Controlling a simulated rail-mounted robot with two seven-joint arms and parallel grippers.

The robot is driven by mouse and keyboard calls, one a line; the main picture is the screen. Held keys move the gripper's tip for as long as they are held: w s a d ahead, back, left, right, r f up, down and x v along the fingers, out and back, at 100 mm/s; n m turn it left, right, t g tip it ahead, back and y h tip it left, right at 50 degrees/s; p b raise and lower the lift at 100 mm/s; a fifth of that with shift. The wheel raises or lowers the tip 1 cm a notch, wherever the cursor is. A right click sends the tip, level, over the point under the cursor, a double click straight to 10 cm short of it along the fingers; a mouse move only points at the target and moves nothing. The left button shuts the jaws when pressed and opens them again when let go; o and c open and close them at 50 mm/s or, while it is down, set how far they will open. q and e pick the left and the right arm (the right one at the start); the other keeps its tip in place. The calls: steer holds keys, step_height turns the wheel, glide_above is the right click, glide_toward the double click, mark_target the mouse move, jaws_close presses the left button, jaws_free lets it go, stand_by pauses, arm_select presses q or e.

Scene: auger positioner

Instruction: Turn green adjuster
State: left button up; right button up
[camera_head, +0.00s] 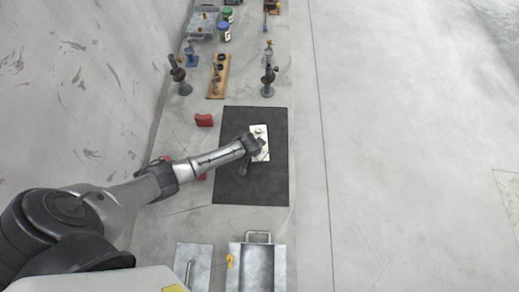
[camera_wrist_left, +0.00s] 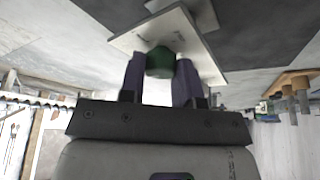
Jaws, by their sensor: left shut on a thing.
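The green adjuster (camera_wrist_left: 160,62) is a small green knob on a white plate (camera_wrist_left: 130,40) in the left wrist view. My left gripper (camera_wrist_left: 160,75) is shut on it, one finger on each side. In the head view the white plate (camera_head: 264,153) stands on a black mat (camera_head: 237,185), and my left gripper (camera_head: 250,143) is at the plate. The adjuster is hidden there by the gripper or too small to tell. My right gripper is not in view.
A red block (camera_head: 204,120) lies left of the mat. A metal tray (camera_head: 279,265) with a handle and a yellow item (camera_head: 230,261) are at the near end. A wooden board (camera_head: 218,85) with parts and dark stands (camera_head: 268,80) are beyond the mat.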

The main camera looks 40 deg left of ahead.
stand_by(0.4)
arm_select(q)
steer(key=o, duration=0.6)
steer(key=shift+a, duration=0.1)
steer(key=shift+o, duration=0.2)
steer(key=v, duration=1.4)
steer(key=shift+f, duration=0.1)
